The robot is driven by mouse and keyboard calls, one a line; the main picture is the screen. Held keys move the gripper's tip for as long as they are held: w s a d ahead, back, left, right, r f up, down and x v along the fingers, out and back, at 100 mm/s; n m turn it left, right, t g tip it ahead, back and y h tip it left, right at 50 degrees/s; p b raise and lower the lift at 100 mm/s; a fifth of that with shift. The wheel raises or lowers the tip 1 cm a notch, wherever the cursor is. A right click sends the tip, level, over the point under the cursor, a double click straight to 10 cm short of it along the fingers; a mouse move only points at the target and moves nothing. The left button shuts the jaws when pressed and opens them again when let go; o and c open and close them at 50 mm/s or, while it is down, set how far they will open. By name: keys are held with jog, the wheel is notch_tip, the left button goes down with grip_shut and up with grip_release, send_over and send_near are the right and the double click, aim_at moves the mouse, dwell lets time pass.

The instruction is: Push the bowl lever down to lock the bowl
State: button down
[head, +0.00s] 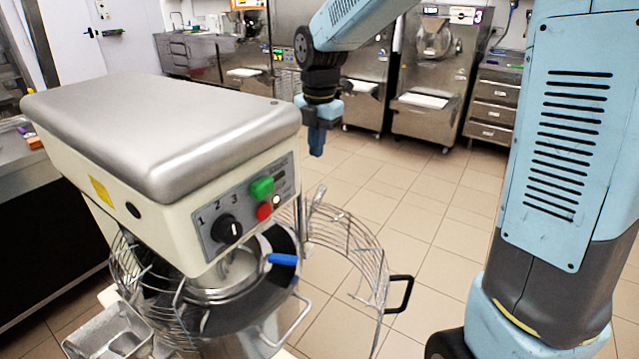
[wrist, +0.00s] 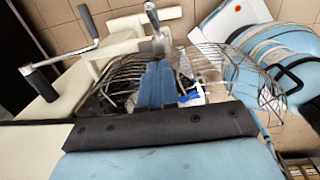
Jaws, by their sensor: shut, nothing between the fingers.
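The mixer (head: 160,135) stands at the left in the head view, with its bowl (head: 285,245) under the head inside a wire guard. In the wrist view, metal levers with black grips reach out from the mixer's side: one grip (wrist: 152,14) is up near the fingers, others (wrist: 88,20) lie left. I cannot tell for sure which is the bowl lever. A metal rod (head: 316,200) stands beside the bowl in the head view. My gripper (head: 317,150) is shut and empty, pointing down above and behind the bowl. Its blue fingers (wrist: 157,85) also show in the wrist view.
The wire guard (head: 345,235) swings out to the right of the bowl, with a black handle (head: 401,293). A blue handle (head: 283,259) lies at the bowl rim. Steel freezers (head: 432,85) line the back wall. Tiled floor (head: 440,190) is clear between.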

jog(key=shift+f, duration=0.15)
send_over(318, 198)
jog(key=s, duration=0.1)
notch_tip(318, 198, down, 12)
jog(key=shift+a+r, duration=0.1)
jog(key=shift+r, duration=0.1)
jog(key=shift+w+d+f, duration=0.2)
jog(key=shift+w+f, duration=0.2)
jog(key=shift+f, duration=0.1)
jog(key=shift+a, duration=0.1)
